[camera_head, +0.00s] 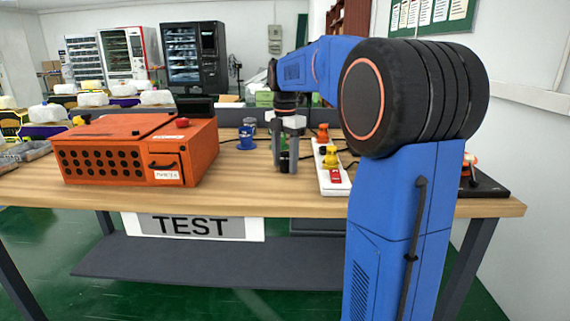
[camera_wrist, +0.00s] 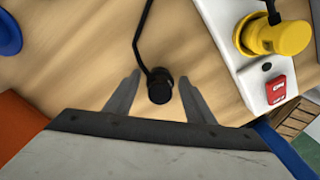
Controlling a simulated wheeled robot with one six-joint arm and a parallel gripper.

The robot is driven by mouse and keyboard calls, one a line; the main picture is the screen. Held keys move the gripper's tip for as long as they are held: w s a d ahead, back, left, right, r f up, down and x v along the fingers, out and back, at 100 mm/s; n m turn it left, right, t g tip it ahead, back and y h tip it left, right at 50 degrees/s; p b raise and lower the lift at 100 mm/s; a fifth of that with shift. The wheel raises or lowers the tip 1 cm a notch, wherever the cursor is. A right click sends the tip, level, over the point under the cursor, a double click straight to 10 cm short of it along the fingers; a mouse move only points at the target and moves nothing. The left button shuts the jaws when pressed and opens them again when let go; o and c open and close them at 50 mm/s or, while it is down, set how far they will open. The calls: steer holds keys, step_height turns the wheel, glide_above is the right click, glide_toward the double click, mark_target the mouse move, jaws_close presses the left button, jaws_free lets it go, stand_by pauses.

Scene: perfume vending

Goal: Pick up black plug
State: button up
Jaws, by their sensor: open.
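The black plug (camera_wrist: 160,88) stands on the wooden table in the wrist view, with its black cord running up and away from it. My gripper (camera_wrist: 160,92) is open, with one finger on each side of the plug. Gaps show between the plug and both fingers, so nothing is held. In the head view my gripper (camera_head: 288,160) points down at the table, and the black plug (camera_head: 284,162) shows dark between its fingers. I cannot tell the exact height of the fingertips over the table.
A white power strip (camera_wrist: 252,82) lies to the right, with a yellow plug (camera_wrist: 276,36) and a red switch (camera_wrist: 276,88). An orange box (camera_head: 110,150) stands at the left. A blue plug (camera_head: 246,138) is between box and gripper.

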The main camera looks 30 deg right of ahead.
mark_target(285, 152)
steer(key=shift+f, duration=0.1)
steer(key=shift+c, duration=0.3)
steer(key=c, duration=1)
steer(key=shift+o, duration=0.2)
step_height(285, 152, up, 10)
steer(key=shift+o, duration=0.5)
steer(key=shift+c, duration=0.8)
